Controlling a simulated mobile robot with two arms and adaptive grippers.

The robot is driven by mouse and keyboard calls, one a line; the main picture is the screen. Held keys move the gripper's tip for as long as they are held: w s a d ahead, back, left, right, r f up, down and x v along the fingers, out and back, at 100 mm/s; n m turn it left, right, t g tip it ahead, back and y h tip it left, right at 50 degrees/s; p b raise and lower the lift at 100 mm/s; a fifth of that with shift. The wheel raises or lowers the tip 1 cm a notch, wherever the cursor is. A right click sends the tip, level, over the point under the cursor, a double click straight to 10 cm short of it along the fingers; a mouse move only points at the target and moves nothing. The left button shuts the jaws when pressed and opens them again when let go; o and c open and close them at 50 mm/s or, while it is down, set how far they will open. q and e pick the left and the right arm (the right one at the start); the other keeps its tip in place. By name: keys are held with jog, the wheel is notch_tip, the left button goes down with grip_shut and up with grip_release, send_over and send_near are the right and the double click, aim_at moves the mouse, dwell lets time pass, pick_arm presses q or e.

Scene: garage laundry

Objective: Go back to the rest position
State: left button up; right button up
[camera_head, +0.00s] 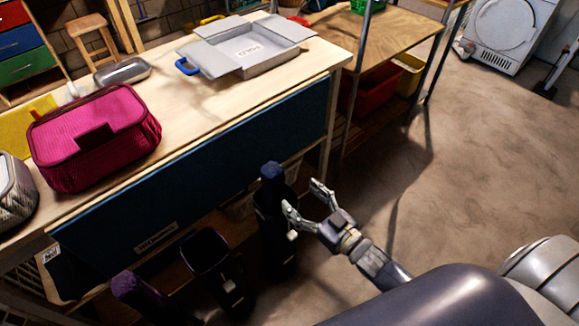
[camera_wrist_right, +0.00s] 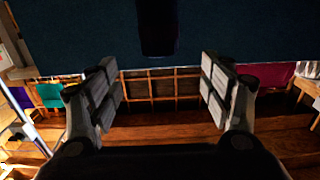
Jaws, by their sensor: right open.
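My right gripper (camera_head: 308,207) is open and empty in the head view. It is low in front of the workbench, beside a dark upright object with a bluish top (camera_head: 271,172). In the right wrist view its two fingers (camera_wrist_right: 163,92) stand wide apart with nothing between them. Beyond them is the dark blue front panel (camera_wrist_right: 90,35) of the bench. A dark shape (camera_wrist_right: 157,28) hangs at the top centre there; I cannot tell what it is. My left gripper is in neither view.
The wooden workbench (camera_head: 165,125) carries a magenta zipped bag (camera_head: 92,138), an open grey box (camera_head: 245,58) and a metal tray (camera_head: 122,72). Dark containers (camera_head: 212,262) stand below its front. A second table (camera_head: 395,35) is behind. The concrete floor (camera_head: 480,160) at right is clear.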

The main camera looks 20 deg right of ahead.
jog(key=s+d+f+m+g+h, duration=0.1)
jog(key=s+f+g+h, duration=0.15)
jog(key=f, duration=0.55)
jog(key=s+d+f+g+h, duration=0.15)
jog(key=s+f, duration=0.25)
jog(key=f, duration=0.5)
jog(key=s+d+f+m+g+h, duration=0.1)
jog(key=s+d+f+g, duration=0.2)
jog(key=f, duration=0.5)
jog(key=s+a+f+g, duration=0.1)
jog(key=s+f+g, duration=0.2)
jog(key=s, duration=0.7)
jog(key=s+a+f+g+p, duration=0.1)
jog(key=s+f+g, duration=0.2)
jog(key=s+f, duration=0.5)
jog(key=s+a+f+g+h, duration=0.1)
jog(key=s+f+g, duration=0.2)
jog(key=s, duration=0.9)
notch_tip(320, 180, down, 3)
jog(key=shift+s+a, duration=0.1)
